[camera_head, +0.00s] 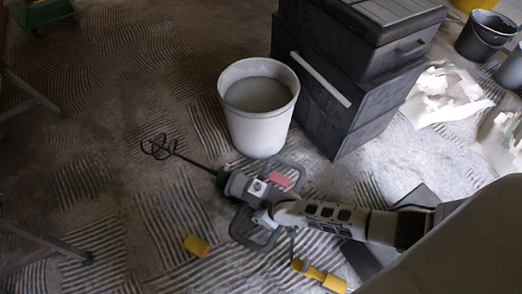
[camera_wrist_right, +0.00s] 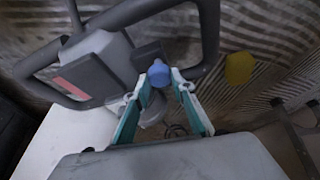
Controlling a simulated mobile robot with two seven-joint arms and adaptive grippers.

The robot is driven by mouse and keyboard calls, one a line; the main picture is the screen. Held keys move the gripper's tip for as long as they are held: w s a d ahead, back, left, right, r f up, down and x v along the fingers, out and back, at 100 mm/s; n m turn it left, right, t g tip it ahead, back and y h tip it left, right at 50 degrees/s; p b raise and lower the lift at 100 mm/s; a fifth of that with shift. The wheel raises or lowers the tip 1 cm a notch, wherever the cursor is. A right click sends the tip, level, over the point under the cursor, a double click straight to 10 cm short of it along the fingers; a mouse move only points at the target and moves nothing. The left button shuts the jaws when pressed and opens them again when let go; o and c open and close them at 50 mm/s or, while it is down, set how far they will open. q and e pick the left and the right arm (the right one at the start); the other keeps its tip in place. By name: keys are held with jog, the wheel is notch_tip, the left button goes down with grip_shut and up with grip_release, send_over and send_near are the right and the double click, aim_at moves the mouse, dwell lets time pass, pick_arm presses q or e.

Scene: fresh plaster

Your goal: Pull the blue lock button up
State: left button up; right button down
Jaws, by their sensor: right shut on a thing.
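The mixer (camera_head: 240,186) lies over the floor with its grey looped handle frame and a whisk-like paddle (camera_head: 160,147) pointing left. Its blue lock button (camera_wrist_right: 159,73) shows in the right wrist view, between my fingertips. My right gripper (camera_wrist_right: 160,84) is shut on the blue button, with one finger on each side of it. In the head view my right arm comes in from the right and my right gripper (camera_head: 264,217) is at the mixer's handle; the button is hidden there. How far the button is raised cannot be told. My left gripper is not in view.
A white bucket (camera_head: 257,132) of grey plaster stands behind the mixer, beside stacked dark tool boxes (camera_head: 330,85). White crumpled sheets (camera_head: 445,93) and a dark bucket (camera_head: 484,36) are at right. Floor at left is mostly clear.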

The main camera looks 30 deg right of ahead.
jog(key=c, duration=1.7)
grip_release()
jog(key=shift+s+r, duration=0.1)
jog(key=shift+r, duration=0.05)
jog(key=v, duration=1.1)
jog(key=shift+s+d+r, duration=0.1)
jog(key=shift+r, duration=0.3)
